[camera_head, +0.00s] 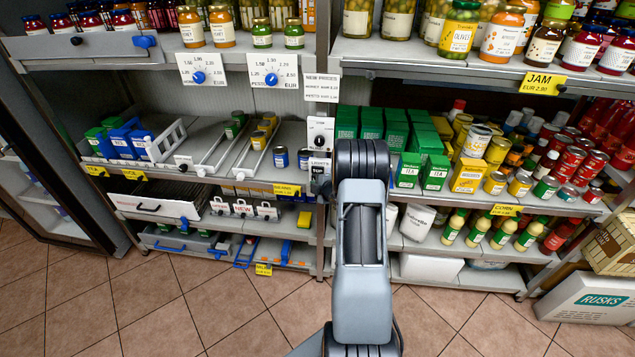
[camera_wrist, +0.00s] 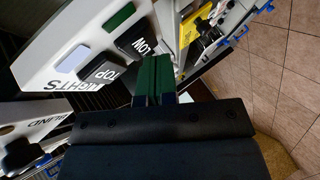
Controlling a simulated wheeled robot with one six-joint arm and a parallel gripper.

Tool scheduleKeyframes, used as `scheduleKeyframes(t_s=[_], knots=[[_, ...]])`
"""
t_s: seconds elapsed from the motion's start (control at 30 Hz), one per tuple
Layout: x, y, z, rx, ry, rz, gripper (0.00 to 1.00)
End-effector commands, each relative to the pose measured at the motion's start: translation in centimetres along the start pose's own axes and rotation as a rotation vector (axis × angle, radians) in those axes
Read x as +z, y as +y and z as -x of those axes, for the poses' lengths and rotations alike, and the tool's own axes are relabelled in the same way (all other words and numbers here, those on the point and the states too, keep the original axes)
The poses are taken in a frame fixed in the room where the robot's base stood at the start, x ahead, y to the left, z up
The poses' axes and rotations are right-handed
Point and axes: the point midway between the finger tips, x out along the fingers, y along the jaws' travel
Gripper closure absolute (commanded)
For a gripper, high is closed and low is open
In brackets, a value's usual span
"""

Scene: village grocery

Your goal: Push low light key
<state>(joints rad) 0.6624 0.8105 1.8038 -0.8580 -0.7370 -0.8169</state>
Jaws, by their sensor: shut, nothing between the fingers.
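In the wrist view a white panel marked LIGHTS carries two black keys side by side. The LOW key (camera_wrist: 137,42) is nearer my fingers, and the TOP key (camera_wrist: 99,75) is to its left. A dark green patch (camera_wrist: 120,16) sits by LOW and a pale blue one (camera_wrist: 72,58) by TOP. My gripper (camera_wrist: 154,62) is shut and empty, its green tips at the lower right edge of the LOW key; I cannot tell whether they touch. In the head view the lights panel (camera_head: 320,164) is on the shelf post, partly hidden by my arm.
A BLIND knob (camera_wrist: 20,152) is at lower left in the wrist view. Above the lights panel is another knob panel (camera_head: 320,132). Green boxes (camera_head: 408,171) and jars fill shelves to the right; sliding trays (camera_head: 205,150) are to the left. The tiled floor (camera_head: 150,310) in front is clear.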

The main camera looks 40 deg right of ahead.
Motion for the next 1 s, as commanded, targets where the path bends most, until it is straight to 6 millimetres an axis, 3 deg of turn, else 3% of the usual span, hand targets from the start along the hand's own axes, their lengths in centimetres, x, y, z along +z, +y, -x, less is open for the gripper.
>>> scheduleKeyframes(t_s=[0.43,1.0], knots=[[-0.4,-0.5,0.5,0.0,0.001,0.001,1.0],[-3.0,-3.1,4.1,0.001,0.001,0.0,1.0]])
